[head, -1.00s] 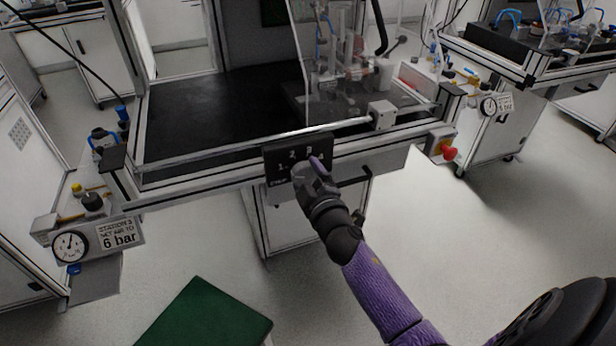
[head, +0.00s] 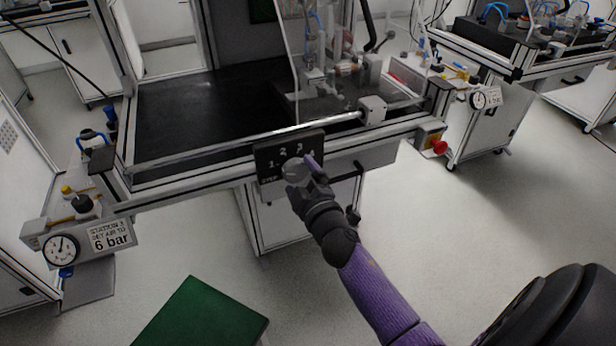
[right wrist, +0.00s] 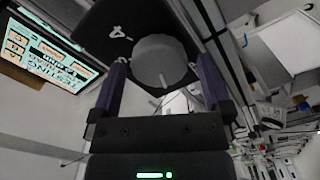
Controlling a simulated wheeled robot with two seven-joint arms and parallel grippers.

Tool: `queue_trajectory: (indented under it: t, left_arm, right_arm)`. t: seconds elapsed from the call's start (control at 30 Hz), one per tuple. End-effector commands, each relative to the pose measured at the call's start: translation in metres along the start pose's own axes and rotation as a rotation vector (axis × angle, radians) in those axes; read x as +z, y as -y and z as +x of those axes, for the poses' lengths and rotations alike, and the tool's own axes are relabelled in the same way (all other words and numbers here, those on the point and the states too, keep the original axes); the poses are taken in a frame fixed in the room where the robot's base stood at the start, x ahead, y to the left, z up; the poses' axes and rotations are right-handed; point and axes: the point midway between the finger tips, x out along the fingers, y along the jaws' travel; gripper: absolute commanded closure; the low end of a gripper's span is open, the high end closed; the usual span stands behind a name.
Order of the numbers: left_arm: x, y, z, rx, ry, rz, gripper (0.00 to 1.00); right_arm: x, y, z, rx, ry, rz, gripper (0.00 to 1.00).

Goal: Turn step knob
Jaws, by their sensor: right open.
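The step knob (head: 294,169) is a round grey knob on a dark plate (head: 271,152) marked with white numbers and part of the word STEP. The plate is on the front edge of the station bench. My right gripper (head: 303,177) is open at the knob, with one purple finger on its upper right. In the right wrist view the knob (right wrist: 160,60) shows between the two purple fingers of the gripper (right wrist: 163,72), with a gap on each side. The knob's pointer direction cannot be made out. My left gripper is out of view.
A clear guard with a metal bar (head: 250,141) runs above the plate. A red button (head: 440,147) is at the bench's right corner, and a pressure gauge (head: 61,248) at the left. A green-topped object (head: 203,318) stands in front on the floor.

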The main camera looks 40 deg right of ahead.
Motion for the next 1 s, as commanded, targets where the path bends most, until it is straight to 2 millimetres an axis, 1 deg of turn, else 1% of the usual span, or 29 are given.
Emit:
queue_trajectory:
  t: [0.03, 0.23, 0.3, 0.4, 0.5, 0.87, 1.0]
  left_arm:
    - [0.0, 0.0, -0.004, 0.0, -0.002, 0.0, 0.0]
    - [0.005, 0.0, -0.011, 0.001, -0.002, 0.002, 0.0]
    - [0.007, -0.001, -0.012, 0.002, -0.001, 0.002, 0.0]
    - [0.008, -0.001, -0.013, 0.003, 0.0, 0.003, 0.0]
    - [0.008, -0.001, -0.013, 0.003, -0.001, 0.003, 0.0]
    - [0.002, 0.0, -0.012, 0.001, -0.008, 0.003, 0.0]
    - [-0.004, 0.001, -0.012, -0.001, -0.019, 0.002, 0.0]
  right_arm:
    - [-0.001, -0.002, -0.01, -0.001, 0.002, 0.002, 0.0]
    - [0.0, -0.001, -0.057, -0.002, 0.004, 0.001, 0.0]
    - [0.0, 0.0, -0.07, -0.002, 0.004, 0.001, 0.0]
    - [0.0, 0.0, -0.082, -0.001, 0.003, -0.001, 0.0]
    - [0.0, 0.0, -0.086, 0.0, 0.001, -0.002, 0.0]
    - [0.0, 0.0, -0.086, 0.0, 0.001, -0.002, 0.0]
    - [0.0, 0.0, -0.086, -0.001, 0.002, -0.002, 0.0]
